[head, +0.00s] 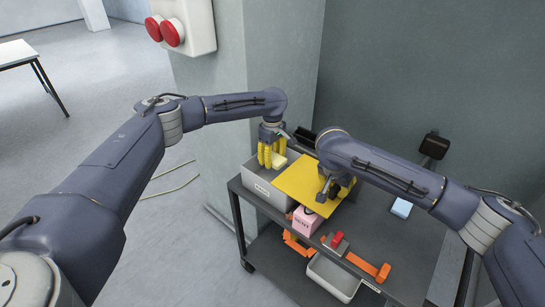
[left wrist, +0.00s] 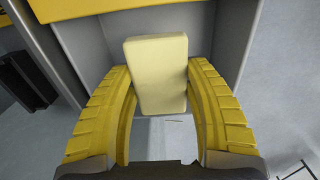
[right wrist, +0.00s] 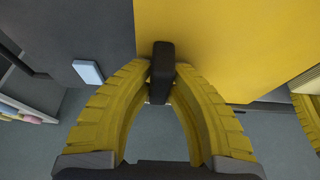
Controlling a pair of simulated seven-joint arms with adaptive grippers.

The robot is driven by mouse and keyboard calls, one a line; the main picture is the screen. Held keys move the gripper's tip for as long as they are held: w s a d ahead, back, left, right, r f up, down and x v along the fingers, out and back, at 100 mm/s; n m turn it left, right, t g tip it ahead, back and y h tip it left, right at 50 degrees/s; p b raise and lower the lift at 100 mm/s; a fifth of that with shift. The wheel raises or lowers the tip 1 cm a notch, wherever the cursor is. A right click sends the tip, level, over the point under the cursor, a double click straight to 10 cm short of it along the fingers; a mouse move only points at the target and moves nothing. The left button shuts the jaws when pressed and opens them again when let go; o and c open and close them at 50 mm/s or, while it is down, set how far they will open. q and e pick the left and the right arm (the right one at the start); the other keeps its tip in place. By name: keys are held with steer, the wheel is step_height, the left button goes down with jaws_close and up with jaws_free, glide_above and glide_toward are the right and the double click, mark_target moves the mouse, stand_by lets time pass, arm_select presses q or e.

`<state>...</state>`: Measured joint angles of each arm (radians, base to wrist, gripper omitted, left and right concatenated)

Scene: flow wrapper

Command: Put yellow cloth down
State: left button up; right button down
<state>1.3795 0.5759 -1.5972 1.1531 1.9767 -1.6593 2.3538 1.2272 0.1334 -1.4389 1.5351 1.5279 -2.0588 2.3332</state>
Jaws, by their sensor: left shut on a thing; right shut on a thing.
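A pale yellow folded block, which looks like the cloth (left wrist: 158,70), is pinched between the fingers of my left gripper (head: 271,157). The left gripper is shut on it, at the open end of the grey bin (head: 262,190). In the head view the cloth (head: 280,161) shows beside the yellow fingers. My right gripper (head: 328,188) is shut on a black handle (right wrist: 162,70) at the edge of a flat yellow panel (head: 297,178). The panel lies over or just above part of the bin; I cannot tell whether it touches.
A pink box (head: 306,222) stands in front of the panel on the dark cart (head: 375,235). A light blue block (head: 401,208) lies to the right. A red piece (head: 337,239) and an orange tool (head: 366,264) are near the front edge. A white tray (head: 333,279) is below.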

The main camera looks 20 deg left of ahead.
mark_target(272, 157)
arm_select(q)
steer(key=shift+f, duration=0.25)
arm_select(e)
steer(key=shift+f, duration=0.1)
arm_select(q)
steer(key=o, duration=0.8)
step_height(272, 157, up, 13)
steer(key=shift+r, duration=0.15)
stand_by(0.4)
